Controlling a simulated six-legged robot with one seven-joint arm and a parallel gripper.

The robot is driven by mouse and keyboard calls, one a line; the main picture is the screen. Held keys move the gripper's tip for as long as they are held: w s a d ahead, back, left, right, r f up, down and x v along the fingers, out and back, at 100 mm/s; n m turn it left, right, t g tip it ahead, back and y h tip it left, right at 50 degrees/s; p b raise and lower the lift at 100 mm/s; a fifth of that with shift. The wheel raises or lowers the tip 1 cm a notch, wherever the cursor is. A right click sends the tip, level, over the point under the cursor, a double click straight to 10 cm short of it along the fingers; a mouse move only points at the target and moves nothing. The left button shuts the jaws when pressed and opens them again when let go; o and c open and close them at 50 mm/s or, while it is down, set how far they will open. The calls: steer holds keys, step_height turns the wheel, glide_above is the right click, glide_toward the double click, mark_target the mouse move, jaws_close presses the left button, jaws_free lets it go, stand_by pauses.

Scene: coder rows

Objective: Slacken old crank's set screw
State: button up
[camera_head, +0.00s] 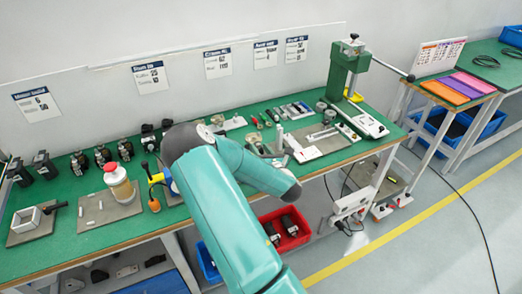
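My teal arm (222,200) reaches up from the bottom and bends over the middle of the green workbench (140,225). I cannot make out my gripper's fingertips; small grey parts crowd the bench just beyond the arm's end. A grey mat (335,145) right of the arm carries a white plate (305,155) and small light metal parts. Several screwdriver-like hand tools (290,110) lie behind it. I cannot tell which part is the old crank, and no set screw is distinguishable at this size.
A green press (342,75) with a long lever stands at the bench's right. Black devices line the back left. A red bin (285,230) sits below. Floor is clear at right, crossed by a cable.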

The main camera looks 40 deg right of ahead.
steer(key=v, duration=1.3)
steer(key=shift+s, duration=0.4)
steer(key=shift+a, duration=0.1)
steer(key=w+a+r+m+g+h, duration=0.3)
steer(key=w+m, duration=0.4)
steer(key=m, duration=0.7)
steer(key=w+a+r+m+g+y, duration=0.2)
steer(key=a+r+m+g+y, duration=0.2)
steer(key=a+r+m, duration=0.5)
steer(key=s+a+r+m+g+y, duration=0.2)
steer(key=s+a+r, duration=0.3)
steer(key=s+a, duration=0.4)
steer(key=s+a+r+m+g+y, duration=0.2)
steer(key=s+a+r, duration=0.3)
steer(key=s+a, duration=0.4)
steer(key=shift+s+a+r+m+g, duration=0.3)
steer(key=shift+a+r+m+g, duration=0.1)
steer(key=shift+a+m, duration=0.6)
